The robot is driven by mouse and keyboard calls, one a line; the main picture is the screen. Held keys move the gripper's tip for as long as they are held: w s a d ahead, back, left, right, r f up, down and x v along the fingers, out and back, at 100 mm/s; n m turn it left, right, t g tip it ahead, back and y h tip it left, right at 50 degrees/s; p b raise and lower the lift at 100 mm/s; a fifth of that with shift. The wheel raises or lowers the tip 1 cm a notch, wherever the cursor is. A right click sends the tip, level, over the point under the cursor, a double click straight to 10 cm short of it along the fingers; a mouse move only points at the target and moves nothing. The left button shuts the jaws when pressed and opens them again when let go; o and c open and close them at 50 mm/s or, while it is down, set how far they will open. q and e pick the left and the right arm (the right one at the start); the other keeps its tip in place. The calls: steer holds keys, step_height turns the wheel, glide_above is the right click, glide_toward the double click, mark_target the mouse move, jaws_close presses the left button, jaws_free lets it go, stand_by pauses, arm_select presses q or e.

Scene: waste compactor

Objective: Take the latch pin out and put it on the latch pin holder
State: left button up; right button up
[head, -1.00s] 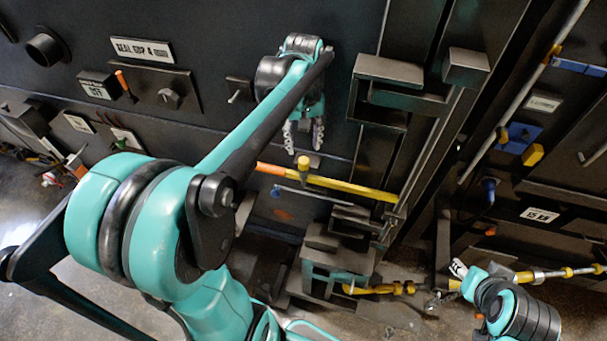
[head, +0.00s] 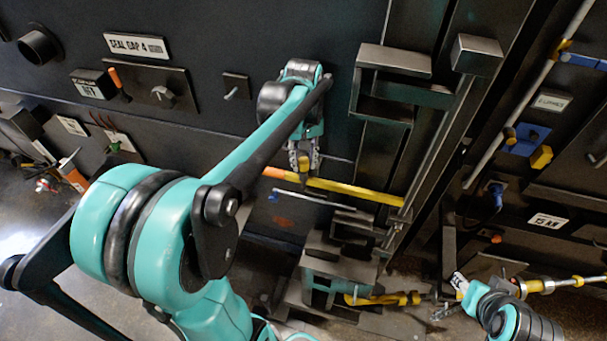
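My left gripper (head: 303,165) reaches down in front of the dark panel. Its two fingers are on either side of a small yellow piece, which may be the head of the latch pin (head: 303,157). I cannot tell whether the fingers press on it. The piece is just above a long yellow bar (head: 345,190) with an orange left end. My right arm (head: 492,305) shows at the lower right; its gripper (head: 460,284) is small and unclear. I cannot make out which part is the latch pin holder.
A metal bracket (head: 394,60) and upright rails stand right of the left gripper. A blocky metal mechanism (head: 338,268) with a yellow handle (head: 385,299) is below. A label plate (head: 137,45) and a knob (head: 162,96) are on the panel at upper left.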

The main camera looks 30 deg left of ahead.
arm_select(q)
steer(key=shift+r, duration=0.1)
jaws_close()
steer(key=shift+r+p, duration=0.3)
steer(key=shift+r, duration=0.05)
stand_by(0.3)
step_height(320, 180, up, 11)
steer(key=p, duration=0.7)
steer(key=shift+p, duration=0.35)
stand_by(1.2)
steer(key=shift+f, duration=0.1)
